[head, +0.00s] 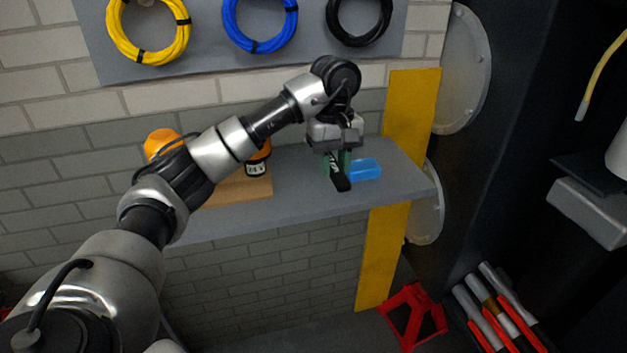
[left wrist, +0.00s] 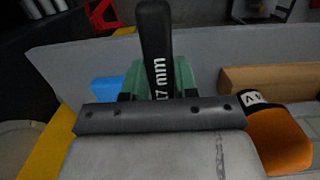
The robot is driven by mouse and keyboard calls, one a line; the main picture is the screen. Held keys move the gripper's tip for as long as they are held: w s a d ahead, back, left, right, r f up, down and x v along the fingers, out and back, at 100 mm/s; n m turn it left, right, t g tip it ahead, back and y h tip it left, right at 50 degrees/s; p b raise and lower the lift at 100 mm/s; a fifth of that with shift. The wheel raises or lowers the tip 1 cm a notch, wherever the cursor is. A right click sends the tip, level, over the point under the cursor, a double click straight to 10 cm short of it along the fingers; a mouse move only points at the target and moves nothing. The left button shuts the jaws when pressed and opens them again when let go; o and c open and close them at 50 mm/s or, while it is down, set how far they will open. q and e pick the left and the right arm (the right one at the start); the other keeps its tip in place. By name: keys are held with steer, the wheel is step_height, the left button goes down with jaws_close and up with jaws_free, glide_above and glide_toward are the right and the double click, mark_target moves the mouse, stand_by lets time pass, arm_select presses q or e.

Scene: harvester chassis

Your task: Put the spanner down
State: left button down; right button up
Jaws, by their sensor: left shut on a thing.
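The spanner (head: 338,177) shows as a black handle. In the left wrist view the spanner (left wrist: 155,45) carries white "17 mm" lettering and points away from the gripper. My left gripper (head: 337,165), with green fingers, is shut on it above the right part of the grey shelf (head: 300,196). In the left wrist view the green fingers (left wrist: 158,80) stand on both sides of the handle. I cannot tell whether the spanner touches the shelf. The rest of the spanner is hidden. My right gripper is not in view.
A blue tray (head: 365,168) lies just right of the gripper. An orange and black tool (head: 258,160) stands by a wooden block (head: 240,188) to the left. A yellow post (head: 397,150) borders the shelf's right end. A red stand (head: 413,312) is below.

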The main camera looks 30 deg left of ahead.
arm_select(q)
steer(key=a+f, duration=0.2)
steer(key=a, duration=0.1)
steer(key=a+p, duration=0.1)
steer(key=shift+a+f, duration=0.35)
steer(key=shift+f, duration=0.05)
step_height(320, 180, down, 3)
steer(key=shift+f+p, duration=0.1)
steer(key=shift+p, duration=0.5)
steer(key=shift+f, duration=0.55)
steer(key=c, duration=0.9)
jaws_free()
steer(key=shift+o, duration=0.2)
